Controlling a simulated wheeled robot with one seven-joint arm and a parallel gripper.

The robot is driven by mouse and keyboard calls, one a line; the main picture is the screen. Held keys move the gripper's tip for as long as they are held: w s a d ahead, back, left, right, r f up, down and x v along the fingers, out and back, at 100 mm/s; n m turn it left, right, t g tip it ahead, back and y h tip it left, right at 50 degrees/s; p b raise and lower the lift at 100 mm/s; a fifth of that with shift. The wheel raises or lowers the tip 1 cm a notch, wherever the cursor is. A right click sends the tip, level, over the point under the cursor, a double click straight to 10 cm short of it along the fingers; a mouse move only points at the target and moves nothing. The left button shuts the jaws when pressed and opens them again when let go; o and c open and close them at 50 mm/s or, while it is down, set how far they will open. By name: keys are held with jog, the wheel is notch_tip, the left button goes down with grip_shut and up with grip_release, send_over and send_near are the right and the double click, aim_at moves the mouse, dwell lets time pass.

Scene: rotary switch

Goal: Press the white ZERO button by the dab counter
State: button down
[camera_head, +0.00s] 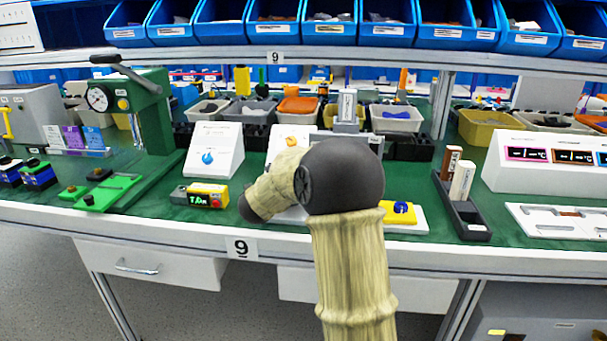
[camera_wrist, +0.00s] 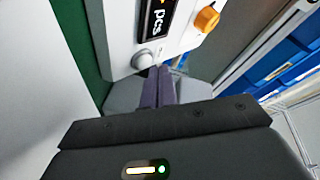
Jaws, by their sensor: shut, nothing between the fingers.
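In the wrist view a round whitish button (camera_wrist: 143,59) sits on the white counter panel (camera_wrist: 118,22), below a dark display reading "pcs" (camera_wrist: 156,22) and left of an orange knob (camera_wrist: 207,18). No label is readable on the button. My gripper (camera_wrist: 160,72) is shut and empty, its dark fingertips close to the button's lower right; I cannot tell whether they touch it. In the head view a white panel with an orange knob (camera_head: 291,141) shows partly behind my arm, which hides the button and my gripper.
A white sloped stand with a blue emblem (camera_head: 214,150) is left of my arm. Right are a yellow block (camera_head: 398,213) and a dark holder (camera_head: 462,208). Blue bins (camera_head: 330,30) line the shelf above.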

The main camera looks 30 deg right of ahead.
jog(key=shift+s+f, duration=0.15)
jog(key=shift+f, duration=0.55)
jog(key=shift+s+a+r+p, duration=0.2)
jog(key=shift+r+p, duration=0.15)
jog(key=shift+r, duration=0.05)
jog(key=shift+s+a+r+p, duration=0.2)
jog(key=shift+r+p, duration=0.1)
jog(key=shift+r, duration=0.05)
jog(key=shift+s+a+r+p, duration=0.3)
jog(key=shift+s+r+p, duration=0.15)
jog(key=shift+r, duration=0.25)
jog(key=shift+s+a+r+p, duration=0.3)
jog(key=shift+s+r, duration=0.1)
jog(key=shift+r, duration=0.3)
jog(key=shift+r, duration=0.15)
